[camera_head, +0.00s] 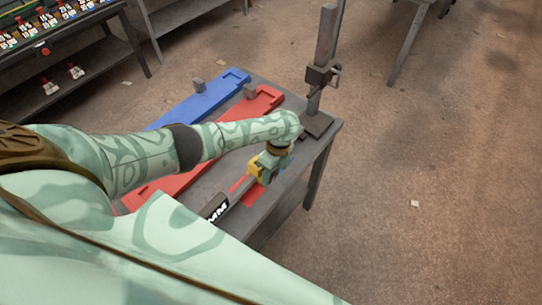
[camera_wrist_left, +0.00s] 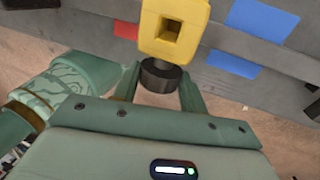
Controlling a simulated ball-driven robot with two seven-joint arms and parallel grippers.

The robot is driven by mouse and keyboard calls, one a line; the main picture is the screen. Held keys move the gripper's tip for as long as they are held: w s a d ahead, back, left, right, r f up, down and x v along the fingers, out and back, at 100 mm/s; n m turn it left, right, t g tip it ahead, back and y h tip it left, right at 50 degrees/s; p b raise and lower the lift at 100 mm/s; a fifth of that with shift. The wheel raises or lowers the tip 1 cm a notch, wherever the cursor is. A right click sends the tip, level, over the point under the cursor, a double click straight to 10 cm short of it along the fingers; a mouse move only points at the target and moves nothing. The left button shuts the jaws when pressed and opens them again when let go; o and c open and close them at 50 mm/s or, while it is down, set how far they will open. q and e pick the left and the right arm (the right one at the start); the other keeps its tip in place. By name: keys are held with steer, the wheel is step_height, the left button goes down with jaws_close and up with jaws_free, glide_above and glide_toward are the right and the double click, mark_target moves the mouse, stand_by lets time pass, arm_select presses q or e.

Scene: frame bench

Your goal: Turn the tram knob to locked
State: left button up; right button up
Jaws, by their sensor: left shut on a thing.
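My left gripper (camera_head: 273,160) is over the near right part of the bench, pointing down. In the left wrist view the gripper (camera_wrist_left: 160,88) has its fingers on both sides of a dark round knob (camera_wrist_left: 160,74), shut on it. A yellow block (camera_wrist_left: 174,28) with a square hole sits against the knob; it also shows beside the gripper in the head view (camera_head: 255,167). I take the dark round piece for the tram knob. A red patch (camera_wrist_left: 126,29) lies left of the block and a blue patch (camera_wrist_left: 233,62) right of it. No locked marking can be read. My right gripper is not in view.
On the grey bench (camera_head: 325,150) lie a red board (camera_head: 262,102) and a blue board (camera_head: 205,98). A dark upright post (camera_head: 326,40) with a clamp stands at its far right corner. A grey bar with white lettering (camera_head: 216,208) lies near the front. Floor at right is open.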

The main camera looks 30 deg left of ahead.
arm_select(q)
steer(key=shift+w+f+g+b, duration=0.1)
steer(key=shift+w+g+b, duration=0.05)
steer(key=shift+g+b, duration=0.9)
steer(key=o, duration=1)
steer(key=p+v, duration=0.4)
steer(key=v, duration=1.2)
steer(key=shift+w+d, duration=0.15)
steer(key=shift+d, duration=0.1)
